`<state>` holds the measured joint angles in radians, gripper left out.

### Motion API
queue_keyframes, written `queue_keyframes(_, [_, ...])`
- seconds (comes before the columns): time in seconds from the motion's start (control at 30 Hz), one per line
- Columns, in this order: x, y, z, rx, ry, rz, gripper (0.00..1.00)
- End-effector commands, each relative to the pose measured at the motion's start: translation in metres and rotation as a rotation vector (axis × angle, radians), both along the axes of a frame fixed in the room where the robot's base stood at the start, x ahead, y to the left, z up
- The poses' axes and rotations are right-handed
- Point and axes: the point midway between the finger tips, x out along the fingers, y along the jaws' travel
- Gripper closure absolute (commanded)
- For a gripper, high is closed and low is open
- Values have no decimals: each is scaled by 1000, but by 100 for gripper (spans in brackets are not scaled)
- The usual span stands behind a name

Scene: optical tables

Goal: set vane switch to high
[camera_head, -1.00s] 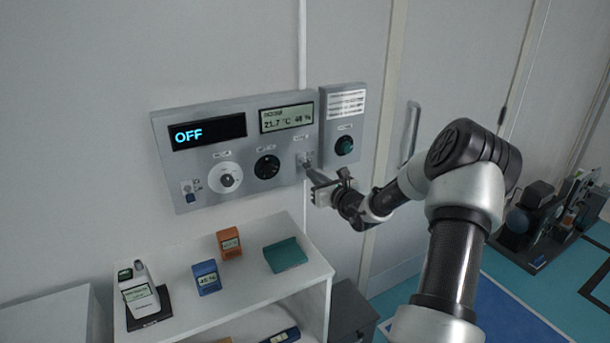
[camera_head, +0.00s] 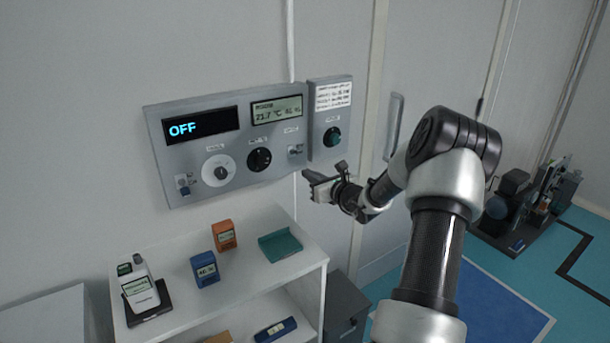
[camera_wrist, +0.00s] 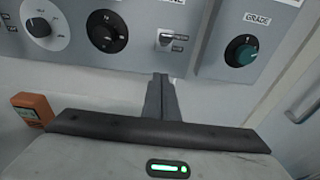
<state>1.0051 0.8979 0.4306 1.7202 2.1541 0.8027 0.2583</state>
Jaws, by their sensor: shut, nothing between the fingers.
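The vane switch (camera_head: 295,151) is a small light toggle at the right end of the grey wall panel (camera_head: 190,188), right of the black dial. In the wrist view the switch (camera_wrist: 172,37) sits between the black dial and the teal knob, with small blurred labels beside it. Its lever setting is too small to tell for sure. My gripper (camera_head: 306,174) is shut and empty, just below the panel's lower right edge. In the wrist view its closed fingertips (camera_wrist: 160,77) point up toward the switch from below, apart from it.
The panel has an OFF display (camera_head: 200,126), a white dial (camera_head: 219,171) and a black dial (camera_head: 259,160). A smaller panel with a teal knob (camera_head: 332,137) adjoins at right. Below stands a white shelf (camera_head: 300,268) with several small items. A door handle (camera_head: 394,125) is further right.

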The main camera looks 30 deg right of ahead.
Motion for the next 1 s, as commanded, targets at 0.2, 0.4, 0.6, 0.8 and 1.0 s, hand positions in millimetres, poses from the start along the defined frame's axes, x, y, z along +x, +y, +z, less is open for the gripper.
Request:
queue_keyframes(0.2, [-33, -3, 48, -9, -7, -3, 100])
queue_keyframes(0.4, [-50, -3, 66, -6, -5, -1, 100])
queue_keyframes(0.6, [-54, -3, 72, -5, -5, 0, 100])
queue_keyframes(0.8, [-54, -3, 71, -5, -5, 0, 100])
queue_keyframes(1.0, [-54, -3, 71, -5, -6, 0, 100])
